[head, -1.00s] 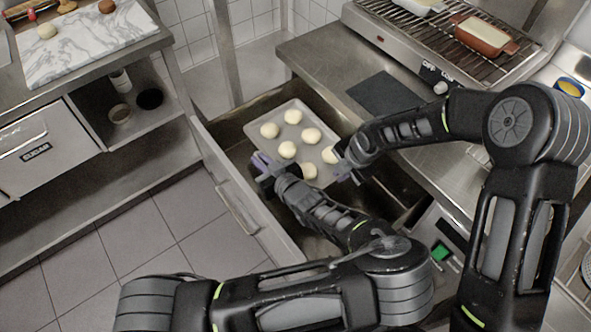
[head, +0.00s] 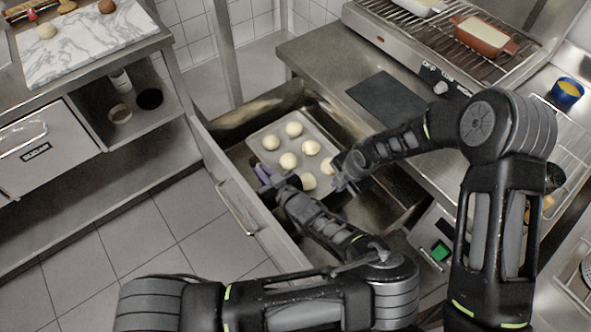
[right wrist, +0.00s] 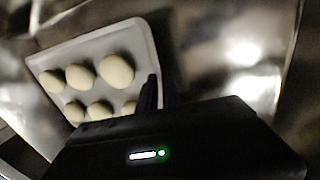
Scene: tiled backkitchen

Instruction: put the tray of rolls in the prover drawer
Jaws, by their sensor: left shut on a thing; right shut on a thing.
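The tray (head: 262,137) is light grey and carries several pale round rolls (head: 288,160). In the head view it is inside the open prover drawer (head: 232,186), towards its far end. My left gripper (head: 266,178) is shut on the tray's near left edge. My right gripper (head: 340,178) is shut on its near right edge. The right wrist view shows the tray (right wrist: 148,50) with rolls (right wrist: 117,71) beside my right gripper (right wrist: 158,95). My grippers and forearms hide the tray's near edge. Whether the tray rests on the drawer bottom I cannot tell.
The steel counter (head: 330,60) with a dark mat (head: 385,97) borders the drawer on the right. A rack with baking dishes (head: 482,36) stands behind it. A shelf unit with a marble board (head: 85,42) is at the left, with open tiled floor (head: 150,225) between.

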